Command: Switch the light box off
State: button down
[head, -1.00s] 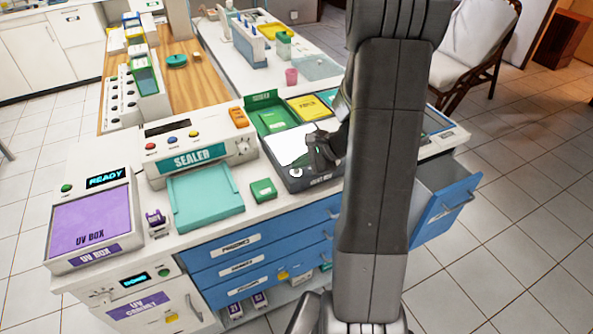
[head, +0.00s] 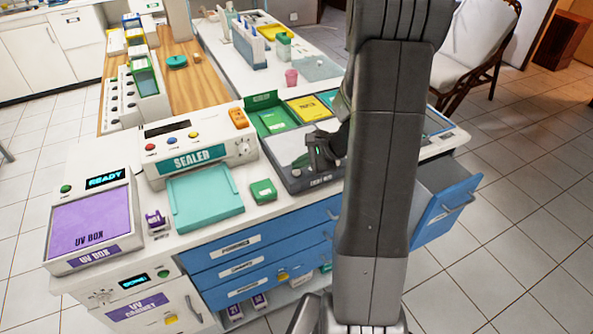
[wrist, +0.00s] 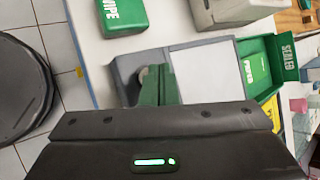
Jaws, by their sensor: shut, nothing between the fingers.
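The light box (head: 296,182) is a dark grey flat box on the counter, right of the sealer. Its panel (head: 290,150) is dull grey and unlit. It also shows in the wrist view as a grey box with a pale, unlit panel (wrist: 205,66). My gripper (head: 318,165) is shut and empty, low over the front part of the light box. In the wrist view its fingertips (wrist: 152,85) are beside a round grey knob on the box; whether they touch it I cannot tell. My arm hides the box's right side in the head view.
A green wipe box (head: 263,191) sits left of the light box, with the sealer (head: 195,155) beyond it. Green and yellow trays (head: 307,108) stand behind the light box. An open blue drawer (head: 445,205) sticks out at the right.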

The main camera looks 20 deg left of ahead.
aim_at(300, 174)
notch_tip(300, 174, up, 6)
jog(key=p, duration=0.4)
dwell(1.6)
